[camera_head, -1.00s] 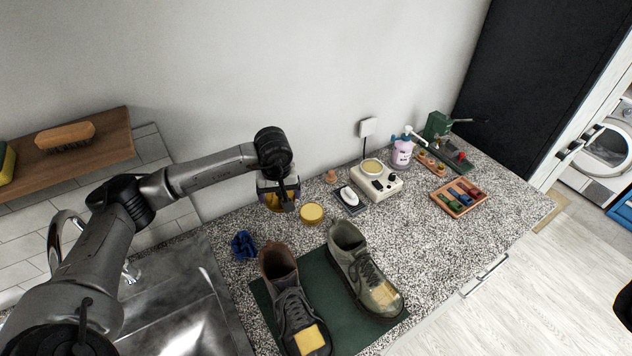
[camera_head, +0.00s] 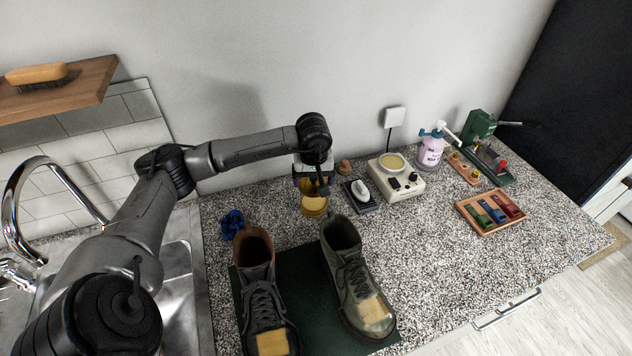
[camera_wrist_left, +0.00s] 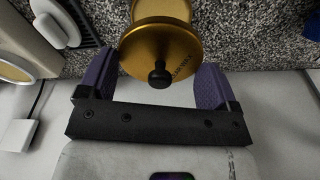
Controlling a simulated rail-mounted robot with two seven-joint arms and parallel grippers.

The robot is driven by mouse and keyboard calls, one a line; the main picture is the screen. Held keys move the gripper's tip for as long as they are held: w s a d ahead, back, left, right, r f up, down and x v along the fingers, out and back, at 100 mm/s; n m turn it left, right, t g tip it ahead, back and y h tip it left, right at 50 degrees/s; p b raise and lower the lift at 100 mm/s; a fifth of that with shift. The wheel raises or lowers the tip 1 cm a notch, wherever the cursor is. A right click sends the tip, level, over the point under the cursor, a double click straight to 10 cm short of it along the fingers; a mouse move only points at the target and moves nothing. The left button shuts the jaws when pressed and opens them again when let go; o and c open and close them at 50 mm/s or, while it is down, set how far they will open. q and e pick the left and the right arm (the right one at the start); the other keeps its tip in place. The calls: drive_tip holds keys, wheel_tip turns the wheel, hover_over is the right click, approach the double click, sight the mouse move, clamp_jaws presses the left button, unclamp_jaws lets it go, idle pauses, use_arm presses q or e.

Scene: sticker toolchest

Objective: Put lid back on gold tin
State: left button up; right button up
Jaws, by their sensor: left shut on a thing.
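The gold tin (camera_head: 314,210) stands on the speckled counter behind the boots, directly under my left gripper (camera_head: 312,188). In the left wrist view, the round gold lid (camera_wrist_left: 160,48) with a black knob lies between the two purple fingers of my left gripper (camera_wrist_left: 155,82), which is shut on its rim. The tin's body (camera_wrist_left: 162,9) shows just past the lid, roughly in line with it. I cannot tell whether the lid rests on the tin or hovers slightly above it. My right gripper is not in view.
Two boots (camera_head: 262,290) stand on a green mat (camera_head: 300,262) in front of the tin. A blue crumpled cloth (camera_head: 232,223) lies to the left. A dark stand with a white item (camera_head: 360,192) and a cream hotplate box (camera_head: 397,185) are close on the right.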

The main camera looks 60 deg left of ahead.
use_arm(q)
drive_tip(key=b, duration=0.2)
hover_over(314, 200)
drive_tip(key=shift+s+d+f, duration=0.1)
drive_tip(key=shift+d+f, duration=0.05)
drive_tip(key=shift+f, duration=2)
drive_tip(key=shift+f+b, duration=0.95)
drive_tip(key=shift+f, duration=0.05)
drive_tip(key=shift+b, duration=0.3)
drive_tip(key=shift+f+b, duration=0.15)
drive_tip(key=shift+b, duration=0.15)
